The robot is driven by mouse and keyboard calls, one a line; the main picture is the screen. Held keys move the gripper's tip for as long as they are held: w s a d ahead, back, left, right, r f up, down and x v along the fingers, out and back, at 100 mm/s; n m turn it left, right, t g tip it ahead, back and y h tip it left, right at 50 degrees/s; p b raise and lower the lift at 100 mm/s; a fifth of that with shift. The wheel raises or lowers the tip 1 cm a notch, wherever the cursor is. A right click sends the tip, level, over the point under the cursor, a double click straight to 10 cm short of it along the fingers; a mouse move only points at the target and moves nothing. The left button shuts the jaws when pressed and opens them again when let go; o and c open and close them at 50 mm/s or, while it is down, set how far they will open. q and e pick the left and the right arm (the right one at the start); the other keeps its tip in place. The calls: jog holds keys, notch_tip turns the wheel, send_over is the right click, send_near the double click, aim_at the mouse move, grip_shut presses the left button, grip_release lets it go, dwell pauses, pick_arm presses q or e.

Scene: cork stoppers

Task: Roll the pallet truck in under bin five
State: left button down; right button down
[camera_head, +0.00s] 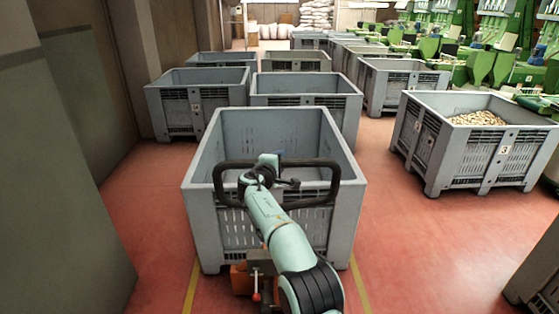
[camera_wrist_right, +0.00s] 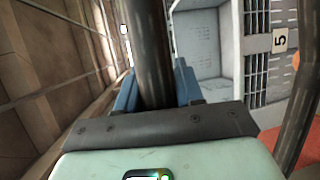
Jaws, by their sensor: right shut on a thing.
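Bin five (camera_head: 228,228) is a grey slatted plastic bin, empty as far as I see, straight ahead in the head view. The wrist view shows its 5 label (camera_wrist_right: 280,40). The pallet truck's black loop handle (camera_head: 221,182) stands in front of the bin's near wall. Its orange body (camera_head: 240,280) shows low at the bin's near side; the forks are hidden. My right gripper (camera_head: 268,165) is shut on the handle's bar, and its blue fingers flank the dark bar in the wrist view (camera_wrist_right: 156,90). My left gripper is out of view.
Yellow floor lines (camera_head: 360,288) run on both sides of the truck. A bin marked 3 (camera_head: 470,160), holding corks (camera_head: 478,118), stands at the right. More grey bins (camera_head: 305,98) stand behind. A wall (camera_head: 55,180) borders the left. Red floor is clear between bins five and 3.

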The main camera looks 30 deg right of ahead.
jog(key=shift+d+r, duration=0.1)
jog(key=c, duration=0.8)
grip_release()
jog(key=shift+s, duration=0.2)
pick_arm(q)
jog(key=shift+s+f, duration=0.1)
pick_arm(e)
jog(key=shift+a+b, duration=0.3)
jog(key=shift+a, duration=0.15)
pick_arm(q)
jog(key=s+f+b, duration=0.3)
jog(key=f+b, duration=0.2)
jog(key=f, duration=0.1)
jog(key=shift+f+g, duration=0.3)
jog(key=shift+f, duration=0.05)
pick_arm(e)
jog(key=v, duration=1.2)
jog(key=shift+s+a+r, duration=0.15)
jog(key=shift+s+r, duration=0.1)
jog(key=shift+s, duration=0.15)
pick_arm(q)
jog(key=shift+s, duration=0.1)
